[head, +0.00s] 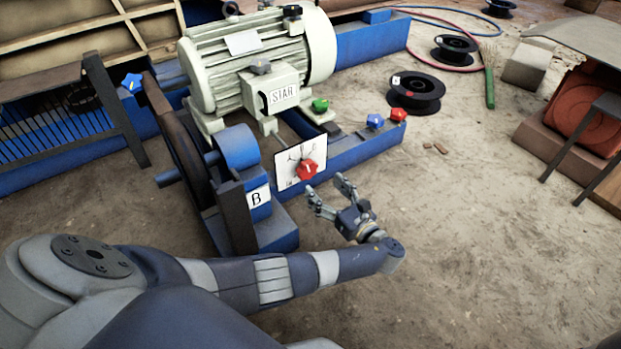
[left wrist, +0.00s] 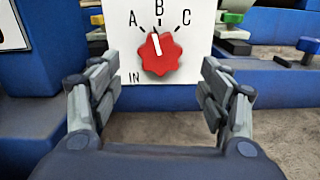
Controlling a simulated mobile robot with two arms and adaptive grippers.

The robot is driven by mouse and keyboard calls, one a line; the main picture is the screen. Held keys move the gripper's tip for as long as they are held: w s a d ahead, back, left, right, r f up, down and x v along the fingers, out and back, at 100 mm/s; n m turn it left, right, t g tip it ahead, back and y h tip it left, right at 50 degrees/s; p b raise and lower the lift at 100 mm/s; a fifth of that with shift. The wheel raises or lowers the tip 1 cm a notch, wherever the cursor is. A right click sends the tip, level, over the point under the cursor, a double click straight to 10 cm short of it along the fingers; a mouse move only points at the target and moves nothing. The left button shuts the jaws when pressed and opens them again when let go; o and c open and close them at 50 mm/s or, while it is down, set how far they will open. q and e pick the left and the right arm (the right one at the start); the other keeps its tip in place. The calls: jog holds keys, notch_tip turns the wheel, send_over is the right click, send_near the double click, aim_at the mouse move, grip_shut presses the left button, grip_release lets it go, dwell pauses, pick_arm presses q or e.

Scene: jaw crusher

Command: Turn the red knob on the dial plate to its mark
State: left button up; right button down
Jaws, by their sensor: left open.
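The red knob (head: 307,169) sits on the white dial plate (head: 289,158) on the front of the blue machine frame. In the left wrist view the knob (left wrist: 159,54) is a lobed red disc with a white pointer line aimed up, slightly left of the letter B. The dial plate (left wrist: 188,71) carries the marks A, B and C and the word IN at lower left. My left gripper (head: 325,194) is open just in front of the knob and apart from it. In the left wrist view its fingers (left wrist: 160,72) stand on both sides of the knob. My right gripper is not visible.
A block labelled B (head: 257,197) stands left of the dial. Green (head: 320,105), blue (head: 375,121) and red (head: 399,114) knobs sit on the frame to the right.

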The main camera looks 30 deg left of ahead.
aim_at(309, 173)
pick_arm(q)
jog(key=b+x, duration=0.1)
jog(key=x, duration=0.2)
jog(key=b+x, duration=0.2)
jog(key=x, duration=0.1)
jog(key=shift+f, duration=0.2)
jog(key=shift+w+a+r, duration=0.15)
jog(key=shift+w+a, duration=0.1)
jog(key=shift+a, duration=0.35)
jog(key=c, duration=1.1)
